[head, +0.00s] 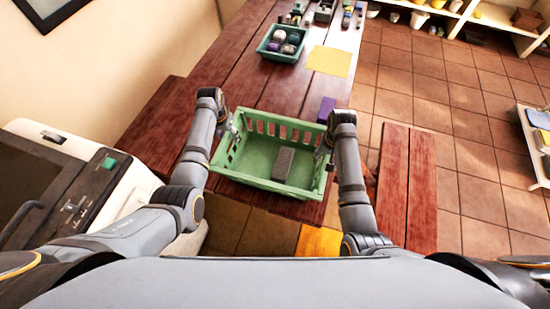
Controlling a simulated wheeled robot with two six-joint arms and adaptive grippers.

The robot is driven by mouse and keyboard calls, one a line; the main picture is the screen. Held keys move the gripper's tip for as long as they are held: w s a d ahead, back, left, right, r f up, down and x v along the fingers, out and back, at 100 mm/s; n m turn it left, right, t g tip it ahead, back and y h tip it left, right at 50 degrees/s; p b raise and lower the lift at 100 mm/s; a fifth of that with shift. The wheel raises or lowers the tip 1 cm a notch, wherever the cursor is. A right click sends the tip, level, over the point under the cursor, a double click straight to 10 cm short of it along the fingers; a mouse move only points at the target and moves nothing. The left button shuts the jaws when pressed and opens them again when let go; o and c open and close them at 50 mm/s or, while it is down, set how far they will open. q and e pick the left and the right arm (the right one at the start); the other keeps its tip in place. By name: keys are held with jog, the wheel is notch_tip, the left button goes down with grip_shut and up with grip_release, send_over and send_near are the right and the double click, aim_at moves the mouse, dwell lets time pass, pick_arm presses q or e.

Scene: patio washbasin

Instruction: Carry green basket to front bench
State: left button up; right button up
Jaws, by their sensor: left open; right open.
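The green basket (246,164) is in the middle of the head view, at the near end of the dark red wooden table (205,140). A dark grey block (283,164) lies inside it. My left gripper (229,124) is open at the basket's left side, by the rim. My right gripper (323,148) is open at its right side, by the rim. Whether the fingers touch the basket is too small to tell. A red wooden bench (408,185) stands to the right of the table. I cannot tell which seat is the front bench.
A smaller green bin (264,52) with several round items, a yellow cloth (329,61) and a purple block (326,109) are farther up the table. A white machine (75,190) stands at the left. An orange wooden surface (318,241) shows below the table.

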pick_arm(q)
jog(key=shift+c, duration=0.3)
pick_arm(e)
jog(key=shift+c, duration=0.3)
pick_arm(q)
grip_shut()
pick_arm(e)
grip_shut()
pick_arm(q)
jog(key=shift+r, duration=0.2)
pick_arm(e)
jog(key=shift+r, duration=0.2)
